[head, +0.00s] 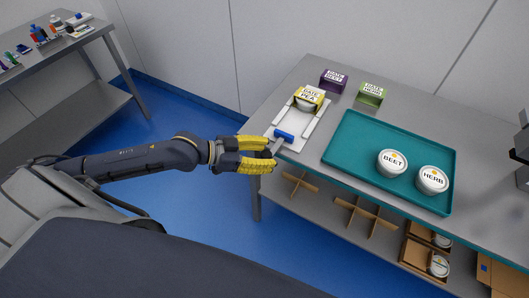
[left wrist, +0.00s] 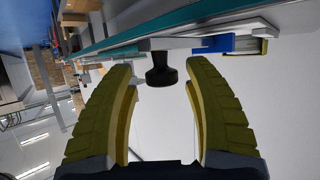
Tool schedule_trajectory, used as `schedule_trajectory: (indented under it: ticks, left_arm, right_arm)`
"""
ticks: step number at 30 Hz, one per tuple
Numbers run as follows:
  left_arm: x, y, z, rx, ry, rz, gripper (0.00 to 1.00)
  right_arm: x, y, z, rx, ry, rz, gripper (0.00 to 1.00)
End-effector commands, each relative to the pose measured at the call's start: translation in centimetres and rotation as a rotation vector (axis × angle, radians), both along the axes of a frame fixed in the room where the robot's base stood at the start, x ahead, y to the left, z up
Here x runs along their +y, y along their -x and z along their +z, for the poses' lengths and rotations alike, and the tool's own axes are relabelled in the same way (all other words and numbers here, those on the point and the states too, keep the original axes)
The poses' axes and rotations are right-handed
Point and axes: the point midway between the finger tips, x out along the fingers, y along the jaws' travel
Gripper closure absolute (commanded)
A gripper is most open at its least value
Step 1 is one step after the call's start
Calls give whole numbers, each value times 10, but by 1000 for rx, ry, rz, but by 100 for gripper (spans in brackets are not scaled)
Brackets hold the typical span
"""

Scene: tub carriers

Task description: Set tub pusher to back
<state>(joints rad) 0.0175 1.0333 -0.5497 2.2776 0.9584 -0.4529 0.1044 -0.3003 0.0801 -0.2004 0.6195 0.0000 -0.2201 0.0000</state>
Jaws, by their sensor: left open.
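The tub pusher is a blue block (head: 284,135) with a grey handle, at the near end of a white guide (head: 292,147) with two rails on the table. My left gripper (head: 272,152) is open at the table's front edge, its yellow fingers either side of the handle's end. In the left wrist view, the handle's dark knob (left wrist: 161,72) lies between the open fingertips (left wrist: 158,68); no firm contact shows. The blue block (left wrist: 214,44) shows beyond it. A yellow-labelled carrier (head: 316,94) with a white tub (head: 305,104) stands at the guide's far end. My right gripper is not seen.
A purple carrier (head: 333,81) and a green carrier (head: 370,95) stand behind the guide. A teal tray (head: 352,128) to the right holds a beet tub (head: 392,162) and a herb tub (head: 432,180). A dark grey object (head: 521,145) is at the right edge. Cardboard dividers sit on the lower shelf.

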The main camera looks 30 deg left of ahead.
Motion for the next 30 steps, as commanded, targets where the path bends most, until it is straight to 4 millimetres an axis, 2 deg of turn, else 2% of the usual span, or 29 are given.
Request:
schedule_trajectory:
  ticks: [7,21,30]
  left_arm:
    - [7,6,2,2,-4,1,48]
    - [47,41,23,4,-5,1,48]
    - [64,54,32,3,-3,4,48]
  right_arm:
    - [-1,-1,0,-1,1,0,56]
    - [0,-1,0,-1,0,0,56]
    - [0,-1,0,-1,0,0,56]
